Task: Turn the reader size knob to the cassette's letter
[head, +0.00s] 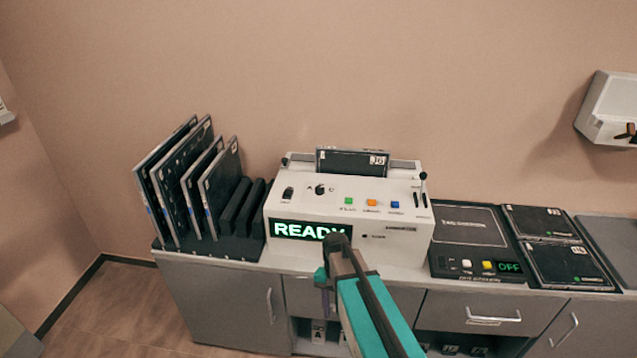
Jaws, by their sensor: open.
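The white reader (395,240) stands on the counter, with its green display showing "READY". Its size knob (320,189) is a small dark round knob on the upper left of the sloped panel. The letters around it are too small to read. A dark cassette (345,163) stands in the slot at the reader's top. It has a white label at its right end, and I cannot make out its letter. My gripper (337,243) is in front of the reader, below the knob and apart from it, and covers the end of the display. It is open, with nothing seen in it.
A rack (240,243) with several upright dark cassettes stands left of the reader. Green, orange and blue buttons (371,203) and a lever (423,188) are on the reader. A black unit (472,265) showing "OFF" and flat cassettes (565,262) lie to the right.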

